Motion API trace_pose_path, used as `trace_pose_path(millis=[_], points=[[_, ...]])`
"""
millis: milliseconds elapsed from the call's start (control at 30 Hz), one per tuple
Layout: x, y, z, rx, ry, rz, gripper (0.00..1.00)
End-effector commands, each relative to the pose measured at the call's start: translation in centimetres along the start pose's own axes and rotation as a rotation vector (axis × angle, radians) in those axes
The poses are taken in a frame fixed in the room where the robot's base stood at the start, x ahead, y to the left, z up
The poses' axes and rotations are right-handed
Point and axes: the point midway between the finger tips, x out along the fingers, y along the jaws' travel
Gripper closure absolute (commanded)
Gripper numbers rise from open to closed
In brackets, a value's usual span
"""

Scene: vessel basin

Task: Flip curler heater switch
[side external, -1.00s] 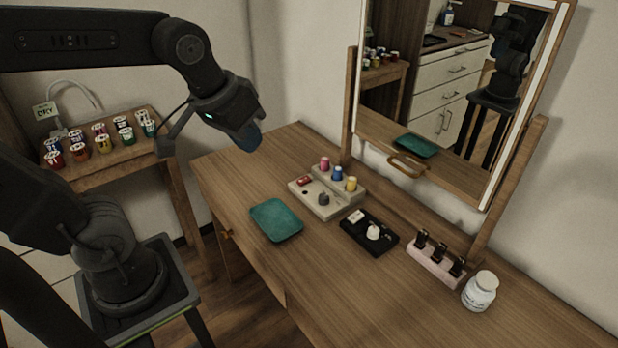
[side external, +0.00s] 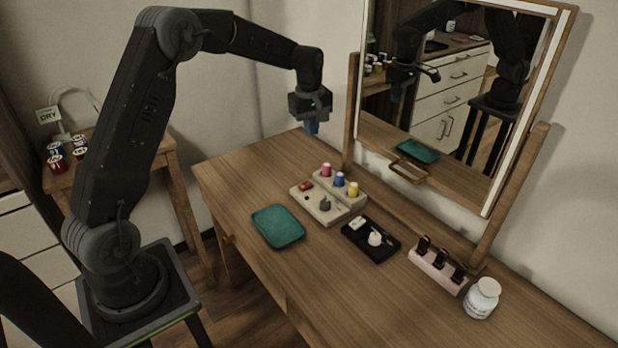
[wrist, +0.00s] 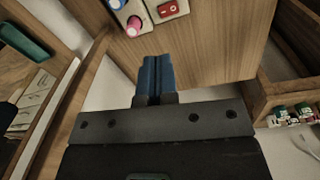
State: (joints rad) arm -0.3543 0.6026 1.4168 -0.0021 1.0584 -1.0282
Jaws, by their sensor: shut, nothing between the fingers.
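The curler heater (side external: 329,198) is a beige block on the wooden table with pink, blue and yellow curlers standing along its raised back. A red rocker switch (side external: 306,186) is at its left end. The switch also shows at the top of the wrist view (wrist: 172,9), beside the pink curler (wrist: 134,25). A small grey knob (side external: 325,203) is near the heater's front. My gripper (side external: 311,127) hangs above the table's back left, up and left of the heater, touching nothing. Its blue fingers (wrist: 155,76) are together and empty in the wrist view.
A teal tray (side external: 278,226) lies left of the heater. A black tray (side external: 371,240) with small white items, a pink holder (side external: 438,270) and a white jar (side external: 482,298) stand to the right. The framed mirror (side external: 460,90) rises behind. The table's front is clear.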

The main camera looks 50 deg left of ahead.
Motion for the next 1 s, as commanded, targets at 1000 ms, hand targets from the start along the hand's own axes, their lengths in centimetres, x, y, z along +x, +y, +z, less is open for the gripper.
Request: trace_pose_path(millis=[1000], points=[[6.6, 0.8, -3.5, -0.188, -0.025, -0.052, 1.0]])
